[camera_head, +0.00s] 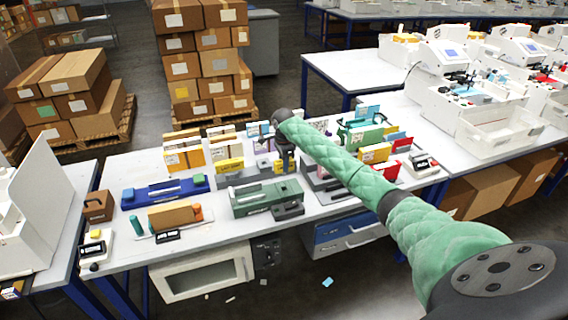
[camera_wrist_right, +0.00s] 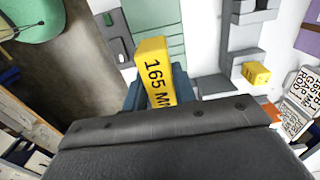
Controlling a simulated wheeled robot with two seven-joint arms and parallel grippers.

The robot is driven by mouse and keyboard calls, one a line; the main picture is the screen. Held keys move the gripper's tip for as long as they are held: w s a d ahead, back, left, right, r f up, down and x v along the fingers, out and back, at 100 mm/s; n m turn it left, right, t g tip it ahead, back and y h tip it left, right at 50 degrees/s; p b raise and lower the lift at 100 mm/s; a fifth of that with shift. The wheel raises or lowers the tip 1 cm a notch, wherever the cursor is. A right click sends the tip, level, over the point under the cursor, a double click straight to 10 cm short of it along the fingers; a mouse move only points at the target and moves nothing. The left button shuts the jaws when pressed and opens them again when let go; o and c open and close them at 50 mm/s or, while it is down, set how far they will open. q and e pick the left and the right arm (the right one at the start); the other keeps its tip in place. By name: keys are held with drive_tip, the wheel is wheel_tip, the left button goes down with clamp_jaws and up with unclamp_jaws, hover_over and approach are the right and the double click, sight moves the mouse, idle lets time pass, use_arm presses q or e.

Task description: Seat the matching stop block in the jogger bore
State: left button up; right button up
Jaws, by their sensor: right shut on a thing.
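My right gripper (camera_head: 284,160) hangs over the middle of the table. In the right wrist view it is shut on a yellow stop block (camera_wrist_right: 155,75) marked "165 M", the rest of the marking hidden. A second, smaller-looking yellow block (camera_wrist_right: 255,73) rests on a grey part at the right of that view. A green machine (camera_head: 265,197) with a grey end stands in front of the gripper; its green surface also shows in the wrist view (camera_wrist_right: 160,18). I cannot tell which machine is the jogger, and no bore is clearly visible. My left gripper is not in view.
A blue machine (camera_head: 165,191), a tan block (camera_head: 174,214) and yellow card stacks (camera_head: 184,154) stand to the left. Coloured folders (camera_head: 374,153) and a small white label device (camera_head: 420,163) stand to the right. The table's front edge is close to the green machine.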

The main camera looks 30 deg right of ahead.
sight(284, 174)
drive_tip(key=shift+s+r+p, duration=0.1)
drive_tip(key=shift+r+p, duration=0.05)
drive_tip(key=shift+p, duration=0.35)
drive_tip(key=shift+f, duration=3.75)
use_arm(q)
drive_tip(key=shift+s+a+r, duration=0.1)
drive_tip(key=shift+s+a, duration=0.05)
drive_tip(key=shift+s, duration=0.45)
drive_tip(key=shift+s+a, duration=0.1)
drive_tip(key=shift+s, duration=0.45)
use_arm(e)
drive_tip(key=shift+f, duration=0.1)
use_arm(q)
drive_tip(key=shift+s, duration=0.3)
use_arm(e)
drive_tip(key=shift+f, duration=0.4)
